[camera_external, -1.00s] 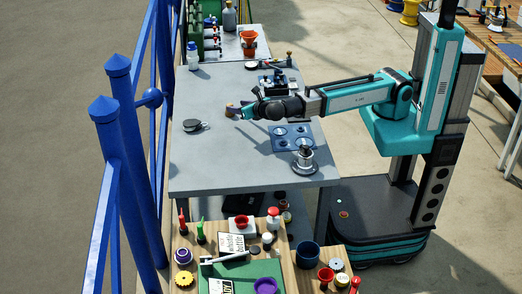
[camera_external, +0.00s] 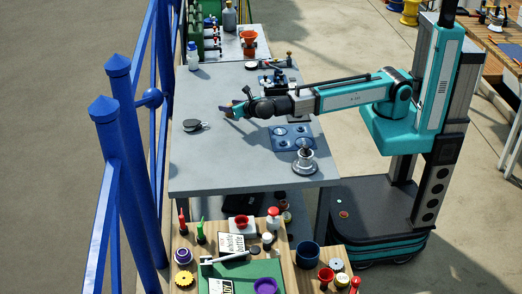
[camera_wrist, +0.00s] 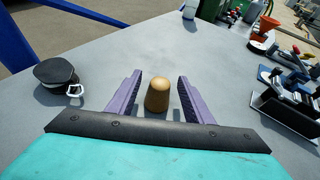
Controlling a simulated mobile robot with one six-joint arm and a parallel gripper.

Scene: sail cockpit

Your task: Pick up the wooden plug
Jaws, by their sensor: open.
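The wooden plug (camera_wrist: 158,95) is a tan, tapered piece standing upright on the grey table (camera_external: 235,165). In the wrist view it sits between the two purple fingers of my gripper (camera_wrist: 156,98), with a gap to each finger. My gripper is open and low over the table. In the external view my gripper (camera_external: 232,109) is at the table's middle, and the plug is mostly hidden by it.
A blue plate (camera_external: 292,138) with round recesses and a silver winch (camera_external: 304,162) stand right. A white bottle (camera_external: 193,56) stands farther back. The table's front area is clear.

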